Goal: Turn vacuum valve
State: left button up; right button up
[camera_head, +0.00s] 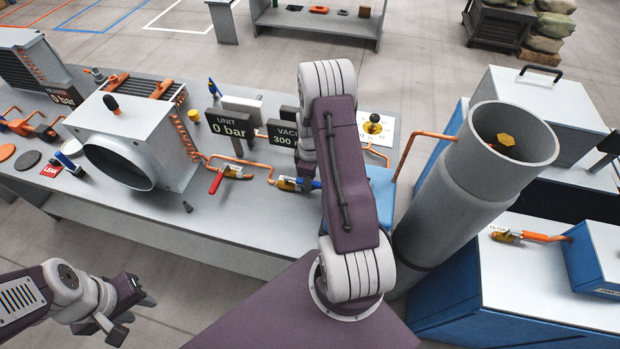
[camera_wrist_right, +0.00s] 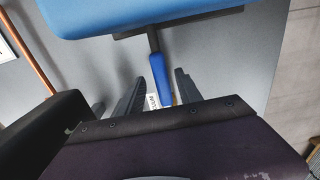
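The vacuum valve (camera_head: 287,183) sits on the table in the head view, partly hidden behind my right arm. It has a brass-coloured body and a blue handle. In the right wrist view the blue handle (camera_wrist_right: 159,78) lies between the two fingers of my right gripper (camera_wrist_right: 158,88), with a gap visible on both sides. That gripper is open; in the head view it is hidden behind its own arm. A partly covered white label is beside the handle. My left gripper (camera_head: 124,312) is open and empty, off the table's front edge at lower left.
A red-handled valve (camera_head: 218,181) is left of the vacuum valve. Behind stand the dark "UNIT 0 bar" sign (camera_head: 231,127) and the partly hidden vacuum sign (camera_head: 284,136). A blue box (camera_wrist_right: 140,14) overhangs close by. A big grey cylinder (camera_head: 455,195) stands to the right.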

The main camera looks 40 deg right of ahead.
notch_tip(320, 180, up, 9)
jog(key=b, duration=0.1)
dwell(0.4)
